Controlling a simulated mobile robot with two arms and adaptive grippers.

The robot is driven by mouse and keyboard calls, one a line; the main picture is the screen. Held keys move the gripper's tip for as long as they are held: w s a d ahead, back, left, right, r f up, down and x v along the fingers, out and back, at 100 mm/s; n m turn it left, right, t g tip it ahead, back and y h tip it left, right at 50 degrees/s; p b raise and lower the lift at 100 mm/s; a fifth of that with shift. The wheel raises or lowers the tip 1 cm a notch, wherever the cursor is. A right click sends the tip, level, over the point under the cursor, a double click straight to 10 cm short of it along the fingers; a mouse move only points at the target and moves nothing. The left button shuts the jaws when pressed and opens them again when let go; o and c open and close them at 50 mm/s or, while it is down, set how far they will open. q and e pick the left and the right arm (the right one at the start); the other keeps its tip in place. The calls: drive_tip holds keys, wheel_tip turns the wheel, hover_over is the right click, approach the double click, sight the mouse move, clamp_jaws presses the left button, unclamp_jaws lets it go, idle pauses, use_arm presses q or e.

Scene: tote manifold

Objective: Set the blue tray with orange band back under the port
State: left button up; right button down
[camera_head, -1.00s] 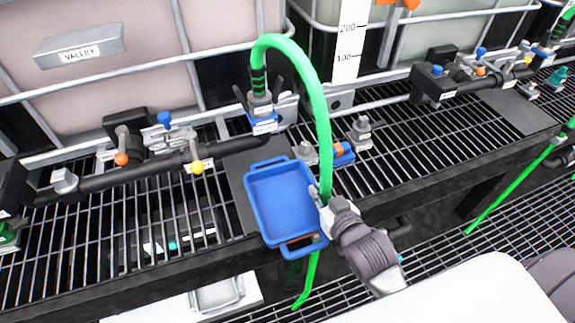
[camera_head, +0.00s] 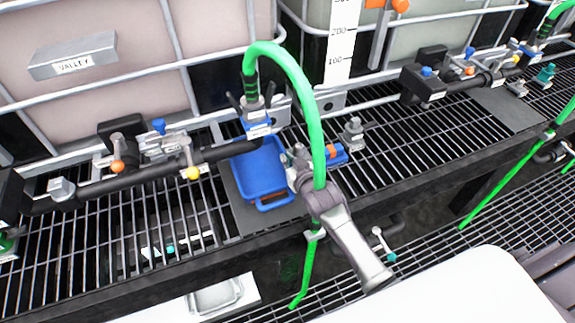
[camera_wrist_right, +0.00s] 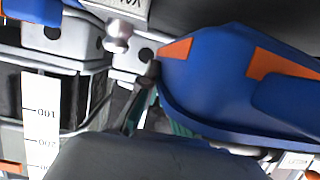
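The blue tray (camera_head: 262,172) with an orange band at its near end is over the dark grey mat (camera_head: 238,208), below the port's blue and grey coupling (camera_head: 257,122). The coupling hides its far end. I cannot tell whether the tray touches the mat. My right gripper (camera_head: 296,168) is at the tray's right rim and appears shut on it; the green hose partly covers the gripper. In the right wrist view a large blue surface with orange patches (camera_wrist_right: 215,85), seemingly the tray, is close to the camera. My left gripper is out of view.
The green hose (camera_head: 300,85) arches from the coupling down past my right wrist. A small blue and orange piece (camera_head: 336,154) and a grey fitting (camera_head: 353,131) stand right of the tray. Black pipe with valves (camera_head: 120,178) runs left. Open grating lies right of the mat.

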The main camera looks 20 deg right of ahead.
drive_tip(key=shift+w+f, duration=0.2)
drive_tip(key=shift+f, duration=1.3)
drive_tip(key=shift+f, duration=0.15)
drive_tip(key=c, duration=1.3)
unclamp_jaws()
drive_tip(key=shift+r, duration=0.2)
drive_tip(key=v, duration=1.2)
drive_tip(key=shift+f, duration=0.1)
